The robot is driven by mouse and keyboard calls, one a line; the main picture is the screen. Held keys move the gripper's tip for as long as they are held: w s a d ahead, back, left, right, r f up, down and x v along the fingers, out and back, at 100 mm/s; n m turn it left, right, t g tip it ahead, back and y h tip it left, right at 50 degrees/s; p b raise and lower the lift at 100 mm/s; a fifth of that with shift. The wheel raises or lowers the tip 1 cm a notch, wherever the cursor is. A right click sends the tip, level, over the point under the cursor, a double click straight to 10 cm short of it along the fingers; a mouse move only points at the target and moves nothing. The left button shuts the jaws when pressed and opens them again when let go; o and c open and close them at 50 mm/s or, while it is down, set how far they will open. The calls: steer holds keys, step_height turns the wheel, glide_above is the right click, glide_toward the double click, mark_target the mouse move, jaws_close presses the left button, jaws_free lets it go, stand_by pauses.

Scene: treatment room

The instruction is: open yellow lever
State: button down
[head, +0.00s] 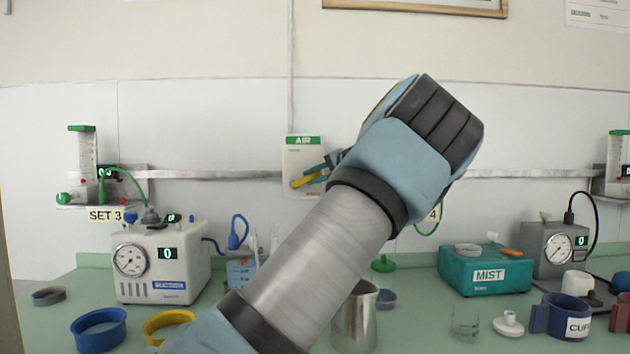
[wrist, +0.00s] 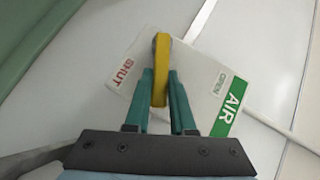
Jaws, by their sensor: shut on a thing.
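The yellow lever (head: 304,181) is on the white AIR box (head: 304,152) on the wall, in the middle of the head view. In the wrist view the lever (wrist: 160,72) stands between the fingers of my gripper (wrist: 160,95), which is shut on it. The box (wrist: 207,75) there shows the words SHUT at left and OPEN to the right, beside a green AIR strip. The lever lies between the two words in the picture. In the head view my arm hides part of the box's right side, and the gripper (head: 326,168) shows only partly.
A metal rail (head: 225,174) runs along the wall. Below, the green counter (head: 70,290) holds a SET 3 machine (head: 163,265), a metal jug (head: 354,318), a teal MIST box (head: 484,270), a grey gauge machine (head: 552,250) and cups. My arm crosses above the counter's middle.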

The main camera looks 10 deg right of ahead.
steer(key=shift+w+a+r+n+g+h, duration=0.1)
steer(key=shift+a+r+n+g+h, duration=0.55)
steer(key=shift+r+n+g+h, duration=0.4)
steer(key=h, duration=0.1)
steer(key=a+n+h+p, duration=0.1)
steer(key=h, duration=0.1)
steer(key=shift+w+a+r+n+g, duration=0.15)
steer(key=shift+a+r+n+g, duration=0.15)
steer(key=shift+r, duration=0.1)
steer(key=shift+w+a+r+n+g+h, duration=0.15)
steer(key=shift+a+n+h, duration=0.25)
steer(key=shift+h, duration=0.2)
steer(key=shift+a+r+n+g+h, duration=0.1)
steer(key=shift+a+n+h, duration=0.2)
steer(key=shift+h, duration=0.25)
steer(key=shift+w+a+n+h, duration=0.1)
steer(key=shift+a+n+h, duration=0.35)
steer(key=shift+h, duration=0.35)
steer(key=shift+a+f, duration=0.1)
steer(key=shift+f, duration=0.05)
steer(key=c, duration=0.8)
jaws_free()
steer(key=shift+o, duration=0.2)
steer(key=b+v, duration=0.2)
steer(key=v, duration=0.9)
steer(key=shift+w, duration=0.2)
